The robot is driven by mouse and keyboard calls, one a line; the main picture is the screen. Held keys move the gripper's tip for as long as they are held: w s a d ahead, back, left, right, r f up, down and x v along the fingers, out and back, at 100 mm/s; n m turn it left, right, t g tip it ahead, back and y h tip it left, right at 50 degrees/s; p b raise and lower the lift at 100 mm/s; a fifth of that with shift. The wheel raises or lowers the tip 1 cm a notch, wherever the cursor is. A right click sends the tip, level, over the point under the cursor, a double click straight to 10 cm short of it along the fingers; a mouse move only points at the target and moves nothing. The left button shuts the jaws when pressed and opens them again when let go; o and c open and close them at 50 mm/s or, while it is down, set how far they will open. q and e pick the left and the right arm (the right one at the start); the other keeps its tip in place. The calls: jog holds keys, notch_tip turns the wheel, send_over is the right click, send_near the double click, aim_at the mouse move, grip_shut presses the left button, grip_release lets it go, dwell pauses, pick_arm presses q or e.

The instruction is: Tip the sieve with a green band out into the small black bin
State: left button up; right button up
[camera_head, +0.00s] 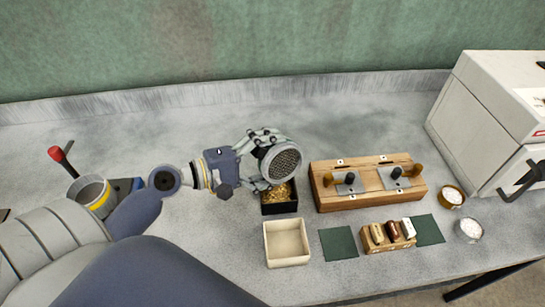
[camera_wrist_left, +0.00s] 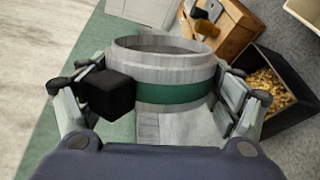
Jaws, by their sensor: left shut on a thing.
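My left gripper (camera_head: 262,158) is shut on the sieve with a green band (camera_head: 283,163). In the head view the sieve is tilted on its side, its mesh face towards the camera, above the small black bin (camera_head: 280,207). The bin holds golden grain. In the left wrist view the green band (camera_wrist_left: 160,94) shows on the metal ring between the fingers of the gripper (camera_wrist_left: 165,95), and the black bin (camera_wrist_left: 285,128) is at the right with grain in it. The inside of the sieve is mostly hidden. My right gripper is not in view.
A cream square tray (camera_head: 287,243) stands just in front of the bin. A wooden stand (camera_head: 330,192) is to its right. Green mats (camera_head: 338,243), a small wooden rack (camera_head: 390,244), two small bowls (camera_head: 452,196) and a white machine (camera_head: 490,110) are further right. The back bench is clear.

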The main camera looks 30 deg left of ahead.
pick_arm(q)
jog(key=shift+r, duration=0.15)
notch_tip(320, 180, up, 5)
jog(key=p, duration=0.5)
jog(key=shift+m, duration=0.6)
jog(key=m, duration=0.1)
jog(key=m+y, duration=0.1)
jog(key=m, duration=0.1)
jog(key=shift+r+p, duration=0.3)
jog(key=m+y, duration=0.1)
jog(key=m, duration=0.1)
jog(key=m+t, duration=0.1)
jog(key=m, duration=0.1)
jog(key=shift+r+y+p, duration=0.3)
jog(key=shift+r+y, duration=0.1)
jog(key=m, duration=0.2)
jog(key=m+t, duration=0.1)
jog(key=m, duration=0.1)
jog(key=shift+r, duration=0.3)
jog(key=m, duration=0.1)
jog(key=m+t, duration=0.1)
jog(key=m, duration=0.1)
jog(key=m+y, duration=0.1)
jog(key=m, duration=0.1)
jog(key=shift+r, duration=0.4)
